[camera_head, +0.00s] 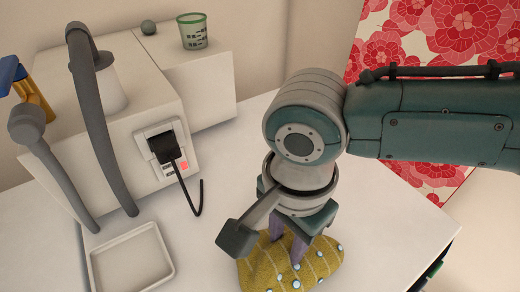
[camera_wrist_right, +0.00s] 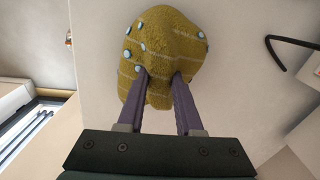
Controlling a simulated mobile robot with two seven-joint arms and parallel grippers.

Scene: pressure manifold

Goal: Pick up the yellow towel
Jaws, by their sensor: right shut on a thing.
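The yellow towel (camera_head: 255,269) is a bunched cloth with pale lines and light blue-white dots, at the bottom centre of the head view, over the white table. My right gripper (camera_head: 285,254) points down into it, its purple fingers closed on the cloth. In the right wrist view the towel (camera_wrist_right: 165,45) bulges beyond and between the fingertips of my right gripper (camera_wrist_right: 160,82). The fingertips are partly sunk in the cloth. I cannot tell whether the towel still touches the table. My left gripper is not in view.
A white tray (camera_head: 92,262) lies left of the towel. Behind stands a white box-like unit (camera_head: 110,85) with grey hoses (camera_head: 95,110) and a black plug with a cable (camera_head: 165,147). A green-marked cup (camera_head: 193,32) and a small ball (camera_head: 148,27) sit on top.

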